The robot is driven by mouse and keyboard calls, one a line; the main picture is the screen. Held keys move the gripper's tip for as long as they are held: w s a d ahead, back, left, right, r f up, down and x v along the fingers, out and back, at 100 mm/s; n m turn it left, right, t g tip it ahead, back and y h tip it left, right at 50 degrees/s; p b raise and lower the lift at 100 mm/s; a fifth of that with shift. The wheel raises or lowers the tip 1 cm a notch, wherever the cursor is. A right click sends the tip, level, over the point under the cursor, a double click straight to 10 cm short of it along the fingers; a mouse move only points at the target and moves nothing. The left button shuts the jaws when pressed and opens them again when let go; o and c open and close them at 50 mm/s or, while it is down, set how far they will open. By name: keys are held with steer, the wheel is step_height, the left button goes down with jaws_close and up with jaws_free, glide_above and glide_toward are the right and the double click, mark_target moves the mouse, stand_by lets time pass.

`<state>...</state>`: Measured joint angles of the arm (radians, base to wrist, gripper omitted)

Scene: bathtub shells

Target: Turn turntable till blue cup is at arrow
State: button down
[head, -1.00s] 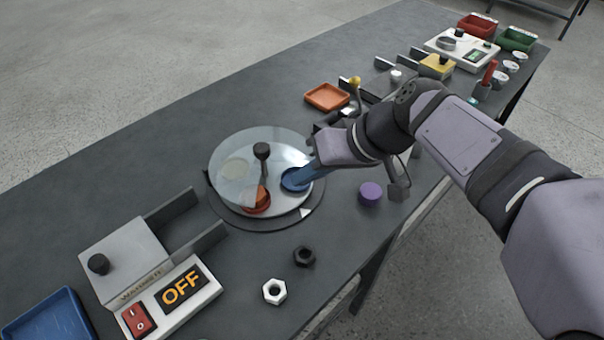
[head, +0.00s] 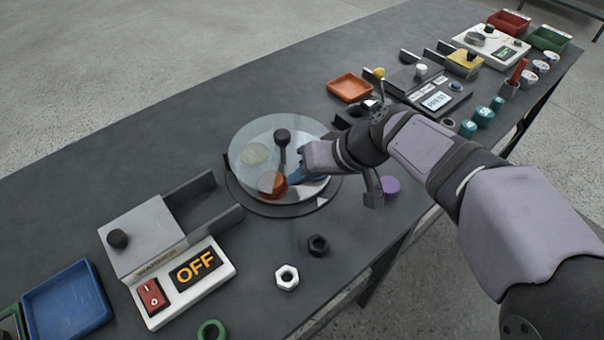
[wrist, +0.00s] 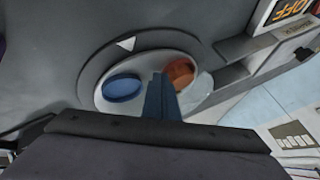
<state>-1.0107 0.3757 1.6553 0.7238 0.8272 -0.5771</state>
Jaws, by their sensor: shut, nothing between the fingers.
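The turntable (head: 300,208) is a dark disc with a pale plate and a clear round cover with a black knob (head: 282,137). A white arrow (head: 322,201) marks its near right rim; it also shows in the wrist view (wrist: 127,43). The blue cup (wrist: 123,88) lies left of my fingers in the wrist view, below the arrow; my gripper mostly hides it in the head view. The orange cup (head: 271,184) is just right of my fingertips in the wrist view (wrist: 178,72). A cream cup (head: 254,154) sits at the far left. My gripper (head: 292,179) is shut, its blue fingers between the blue and orange cups.
A grey warmer (head: 145,240) with an OFF display stands at the left front. An orange tray (head: 350,87) is behind.

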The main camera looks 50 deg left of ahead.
mark_target(282, 181)
steer(key=shift+s+a+m+t, duration=0.1)
steer(key=shift+s+m+t, duration=0.2)
steer(key=shift+s+m, duration=0.35)
steer(key=shift+s+a+r+m+t+p, duration=0.25)
steer(key=shift+s+m+t+p, duration=0.35)
steer(key=shift+m, duration=0.25)
steer(key=shift+s+a+m+t+p, duration=0.15)
steer(key=shift+m+t+p, duration=0.25)
steer(key=shift+p, duration=0.55)
steer(key=shift+a+f+m, duration=0.1)
steer(key=shift+f+m, duration=0.15)
steer(key=shift+m, duration=0.15)
steer(key=shift+r, duration=0.1)
